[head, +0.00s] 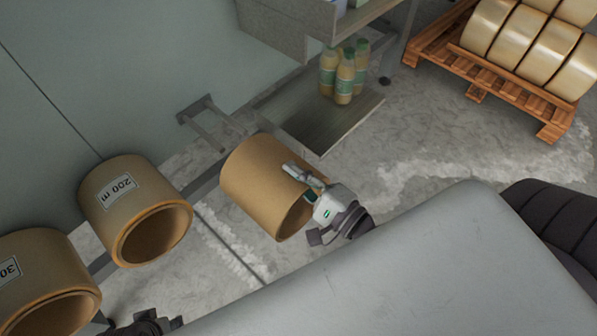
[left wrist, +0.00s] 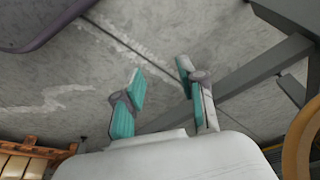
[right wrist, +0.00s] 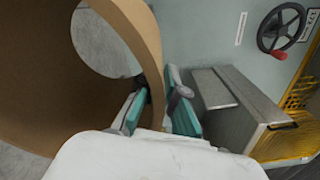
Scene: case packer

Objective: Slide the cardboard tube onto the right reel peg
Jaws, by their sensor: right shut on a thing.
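The brown cardboard tube (head: 250,185) hangs in the air in the middle of the head view, its open end toward me. My right gripper (head: 300,184) is shut on the rim of that open end. In the right wrist view, the tube wall (right wrist: 152,50) passes between the two fingers (right wrist: 152,112). The right reel peg (head: 204,128), a grey two-bar bracket, sticks out from the wall behind the tube. Its front end meets the tube's outline; I cannot tell whether it is inside. My left gripper (left wrist: 162,95) is open and empty over the floor.
Two labelled reels (head: 125,190) (head: 40,262) hang left of the tube. Several bottles (head: 345,75) stand on a low shelf (head: 325,135) right of the peg. A wooden pallet (head: 475,82) with tan rolls stands at the upper right. My grey body top fills the foreground.

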